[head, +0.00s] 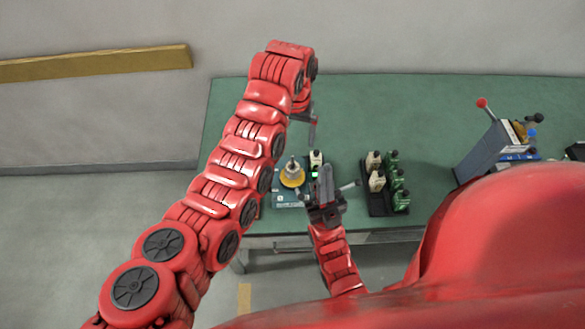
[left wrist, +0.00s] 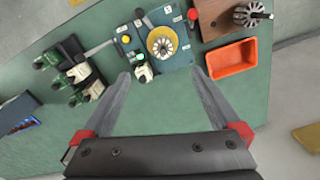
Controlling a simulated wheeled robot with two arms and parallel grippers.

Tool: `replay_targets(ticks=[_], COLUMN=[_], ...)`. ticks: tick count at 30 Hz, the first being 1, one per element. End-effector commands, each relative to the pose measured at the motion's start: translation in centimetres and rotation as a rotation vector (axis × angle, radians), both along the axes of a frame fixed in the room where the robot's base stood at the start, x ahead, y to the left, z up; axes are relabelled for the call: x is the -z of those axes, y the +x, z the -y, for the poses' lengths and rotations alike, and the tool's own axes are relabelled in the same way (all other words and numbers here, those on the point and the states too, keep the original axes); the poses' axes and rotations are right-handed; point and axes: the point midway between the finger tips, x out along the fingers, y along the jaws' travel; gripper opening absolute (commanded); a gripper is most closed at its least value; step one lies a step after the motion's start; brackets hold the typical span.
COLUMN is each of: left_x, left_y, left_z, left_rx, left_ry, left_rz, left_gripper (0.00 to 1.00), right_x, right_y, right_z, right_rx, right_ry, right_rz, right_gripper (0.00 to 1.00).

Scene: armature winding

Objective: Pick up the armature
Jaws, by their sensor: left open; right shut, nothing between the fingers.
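A similar slotted metal part (left wrist: 162,42) sits on the yellow disc of the blue winding station, which also shows in the head view (head: 292,174). My left gripper (head: 312,130) is open and empty above the bench; its fingertips (left wrist: 161,73) are spread below the station in the left wrist view. My right gripper (head: 325,185) is shut and empty, beside the station's right side.
An orange tray (left wrist: 231,67) lies below the brown board. A black rack (head: 380,203) with several cream and green spools stands right of the station. A grey machine with a red-knobbed lever (head: 484,150) stands farther right. The green bench (head: 400,110) is clear at the back.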

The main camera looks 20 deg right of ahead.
Motion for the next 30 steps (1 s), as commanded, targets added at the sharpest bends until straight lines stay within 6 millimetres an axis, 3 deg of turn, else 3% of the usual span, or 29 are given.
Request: replay_targets(ticks=[4,10,16,20,23,27,30], left_x=[2.6,7.3,9.5,9.7,10.2,11.9,13.4], left_y=[0.0,0.1,0.2,0.2,0.2,0.5,0.5], left_z=[0.2,0.1,0.0,0.1,-0.1,-0.6,-0.5], left_rx=[0.001,0.0,-0.001,0.0,0.0,-0.003,-0.001], left_ry=[-0.002,-0.003,-0.005,-0.006,-0.005,-0.001,-0.003], left_rz=[0.003,0.005,0.005,0.004,0.002,-0.001,0.001], left_gripper=[0.97,0.97,0.97,0.97,0.97,0.97,0.97], right_x=[1.2,5.0,7.2,7.2,6.1,4.2,4.0], right_y=[0.0,0.0,0.0,0.0,0.0,0.0,0.0], right_z=[0.0,0.0,0.0,0.0,0.0,0.0,0.0], right_rx=[0.0,0.0,0.0,0.0,0.0,0.0,0.0], right_ry=[0.0,0.0,0.0,0.0,0.0,0.0,0.0], right_rz=[0.0,0.0,0.0,0.0,0.0,0.0,0.0], right_gripper=[0.0,0.0,0.0,0.0,0.0,0.0,0.0])
